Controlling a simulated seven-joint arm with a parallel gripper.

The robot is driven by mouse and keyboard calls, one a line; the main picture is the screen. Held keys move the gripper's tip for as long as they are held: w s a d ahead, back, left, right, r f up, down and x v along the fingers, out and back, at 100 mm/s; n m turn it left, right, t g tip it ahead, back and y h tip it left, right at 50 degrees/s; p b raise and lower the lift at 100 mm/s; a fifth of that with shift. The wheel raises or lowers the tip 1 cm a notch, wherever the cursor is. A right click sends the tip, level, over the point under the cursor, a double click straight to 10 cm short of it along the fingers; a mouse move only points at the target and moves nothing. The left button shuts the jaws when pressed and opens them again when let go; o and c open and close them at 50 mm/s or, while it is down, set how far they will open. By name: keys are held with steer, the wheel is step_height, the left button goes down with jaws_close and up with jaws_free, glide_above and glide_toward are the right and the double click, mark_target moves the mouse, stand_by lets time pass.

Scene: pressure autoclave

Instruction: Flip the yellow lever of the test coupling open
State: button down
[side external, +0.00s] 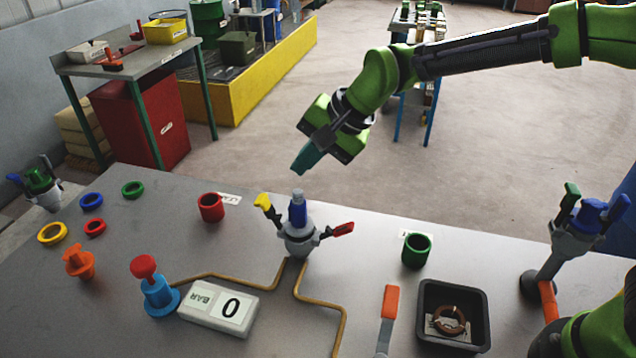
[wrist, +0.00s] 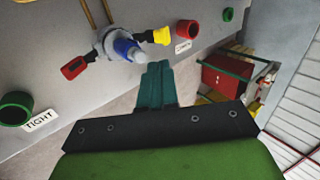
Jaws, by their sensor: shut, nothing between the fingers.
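The test coupling (side external: 299,237) stands near the middle of the grey table, with a blue plug (side external: 298,209) upright in its top. Its yellow lever (side external: 264,203) sticks up and out to the left, and its red lever (side external: 341,230) sticks out to the right. In the wrist view the yellow lever (wrist: 160,36) is to the right of the blue plug (wrist: 128,49) and the red lever (wrist: 75,68) to the left. My gripper (side external: 299,171) is shut and empty, above and behind the coupling, apart from it. Its teal fingers (wrist: 158,66) point toward the coupling in the wrist view.
A red cup (side external: 211,208) stands left of the coupling and a green cup (side external: 416,250) right. A pressure display (side external: 219,306), a blue valve with a red knob (side external: 157,293) and a dark tray (side external: 453,315) lie in front. Brown tubing (side external: 335,313) runs from the coupling.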

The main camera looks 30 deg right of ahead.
mark_target(261, 198)
steer(key=x, duration=0.9)
steer(key=shift+w+a+f, duration=0.1)
steer(key=shift+f, duration=0.3)
steer(key=shift+w+a, duration=0.15)
steer(key=shift+a, duration=0.05)
steer(key=shift+w+a+g+h, duration=0.2)
steer(key=shift+w+g+h, duration=0.05)
steer(key=shift+g+h, duration=0.25)
steer(key=shift+w+a+f+g+h, duration=0.2)
steer(key=shift+w+a+g+h, duration=0.3)
steer(key=shift+a, duration=0.05)
steer(key=shift+w+a+f, duration=0.4)
steer(key=shift+w+a, duration=0.35)
